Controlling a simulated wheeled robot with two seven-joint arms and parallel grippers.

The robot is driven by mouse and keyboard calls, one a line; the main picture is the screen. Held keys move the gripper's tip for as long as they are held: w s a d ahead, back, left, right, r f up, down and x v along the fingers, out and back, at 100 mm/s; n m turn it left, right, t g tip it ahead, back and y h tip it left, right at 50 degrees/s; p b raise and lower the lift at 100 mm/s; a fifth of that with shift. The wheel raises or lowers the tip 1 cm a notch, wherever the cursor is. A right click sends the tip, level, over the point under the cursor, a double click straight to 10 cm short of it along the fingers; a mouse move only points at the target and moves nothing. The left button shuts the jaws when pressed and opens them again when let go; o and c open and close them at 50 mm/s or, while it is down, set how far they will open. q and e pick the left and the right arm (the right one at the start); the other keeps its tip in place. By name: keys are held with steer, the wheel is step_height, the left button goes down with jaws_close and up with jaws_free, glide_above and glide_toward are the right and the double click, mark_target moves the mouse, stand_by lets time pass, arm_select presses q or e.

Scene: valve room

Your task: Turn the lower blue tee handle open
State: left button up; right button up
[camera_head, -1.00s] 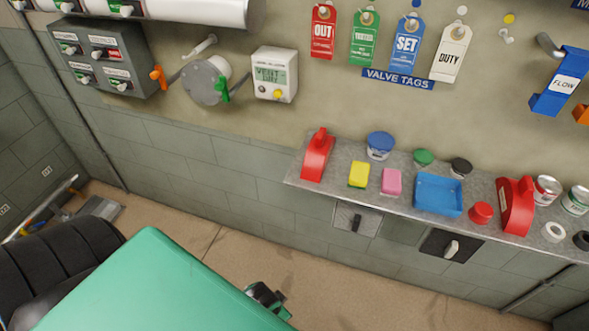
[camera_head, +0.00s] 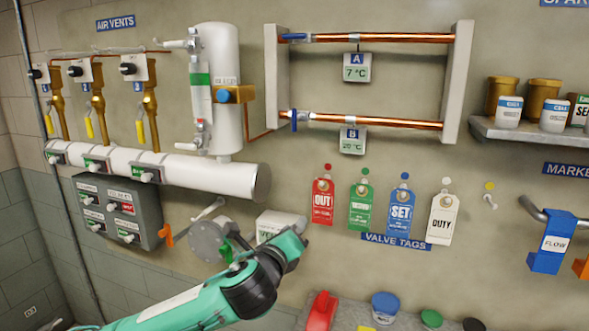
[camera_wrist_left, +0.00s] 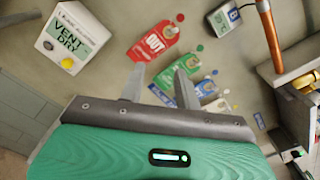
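The lower blue tee handle (camera_head: 294,120) stands upright, across the lower copper pipe (camera_head: 375,121), at the pipe's left end. The upper blue handle (camera_head: 294,38) lies along the upper copper pipe (camera_head: 385,38). My left gripper (camera_head: 298,240) is below the lower handle, apart from it, in front of the white display box. In the left wrist view its two fingers (camera_wrist_left: 160,85) are spread with nothing between them. A copper pipe (camera_wrist_left: 269,35) shows at upper right there; I cannot make out the handle in that view. My right gripper is not in view.
Hanging valve tags (camera_head: 361,207) are right of my gripper. A white display box (camera_head: 278,226) is behind it, and a round grey plate (camera_head: 209,240) is to its left. A white horizontal cylinder (camera_head: 215,178) is above left. Wall between gripper and lower pipe is mostly clear.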

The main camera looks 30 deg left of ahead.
mark_target(293, 116)
arm_select(q)
steer(key=a+r+m+t+y, duration=0.15)
steer(key=r+m, duration=0.25)
steer(key=r, duration=0.5)
steer(key=a+r+m+t+h, duration=0.1)
steer(key=a+r+m+t, duration=0.25)
steer(key=r, duration=0.55)
steer(key=shift+m+g+y, duration=0.25)
steer(key=shift+g+y, duration=0.15)
steer(key=shift+y, duration=0.05)
steer(key=p+x, duration=0.2)
steer(key=x, duration=0.1)
steer(key=p+x, duration=0.2)
steer(key=x, duration=0.2)
steer(key=p+x, duration=0.3)
steer(key=x, duration=0.1)
steer(key=shift+w+d, duration=0.3)
steer(key=shift+w+a+r, duration=0.1)
steer(key=shift+w+r, duration=0.05)
steer(key=shift+w, duration=0.45)
steer(key=shift+c, duration=0.4)
jaws_close()
